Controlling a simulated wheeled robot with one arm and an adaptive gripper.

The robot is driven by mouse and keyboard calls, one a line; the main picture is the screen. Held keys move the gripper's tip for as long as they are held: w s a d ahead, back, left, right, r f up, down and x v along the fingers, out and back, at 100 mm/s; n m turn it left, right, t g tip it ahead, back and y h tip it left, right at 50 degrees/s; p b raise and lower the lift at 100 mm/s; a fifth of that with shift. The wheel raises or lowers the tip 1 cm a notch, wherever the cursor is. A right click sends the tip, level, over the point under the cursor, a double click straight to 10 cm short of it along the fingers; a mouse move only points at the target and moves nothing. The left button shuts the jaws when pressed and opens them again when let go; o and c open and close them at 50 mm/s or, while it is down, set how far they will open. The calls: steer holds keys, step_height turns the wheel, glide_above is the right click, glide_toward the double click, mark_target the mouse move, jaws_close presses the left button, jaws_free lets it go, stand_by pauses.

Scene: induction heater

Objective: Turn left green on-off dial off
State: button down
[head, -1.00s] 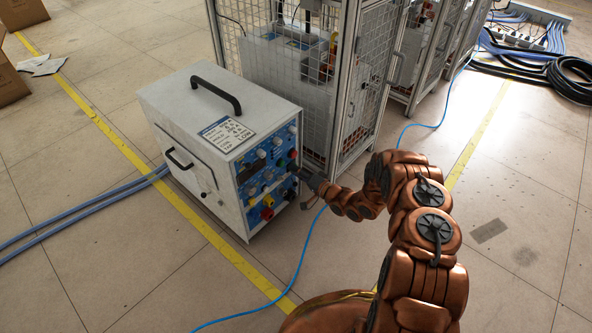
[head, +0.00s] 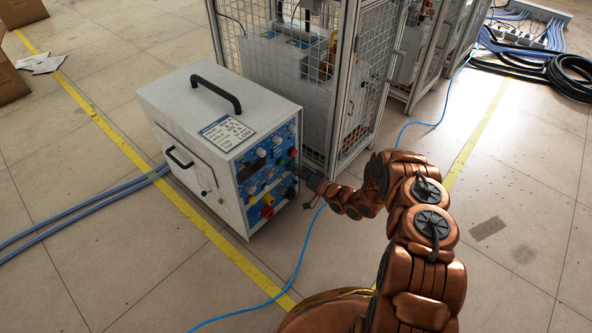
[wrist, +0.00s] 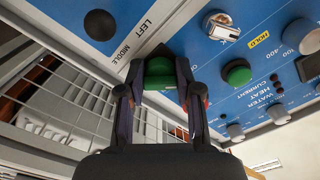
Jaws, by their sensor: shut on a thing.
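The white heater box (head: 190,150) stands on the floor, its blue panel (head: 262,177) facing right toward my arm. In the wrist view, a green dial (wrist: 160,70) sits on the panel near the printed words LEFT and MIDDLE. My gripper (wrist: 160,80) has one finger on each side of this dial and is shut on it. A second green dial (wrist: 236,73) is to its right, apart from the fingers. In the head view my gripper (head: 301,170) is at the panel's right edge and hides the held dial. I cannot tell the dial's on or off position.
A dark round knob (wrist: 100,24) and a silver switch (wrist: 222,28) are near the held dial. A mesh cage (head: 290,70) stands close behind the box. A blue cable (head: 312,235) runs over the floor. Floor at right is mostly clear.

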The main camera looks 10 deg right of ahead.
steer(key=c, duration=0.8)
jaws_free()
steer(key=shift+o, duration=0.2)
steer(key=v, duration=1.2)
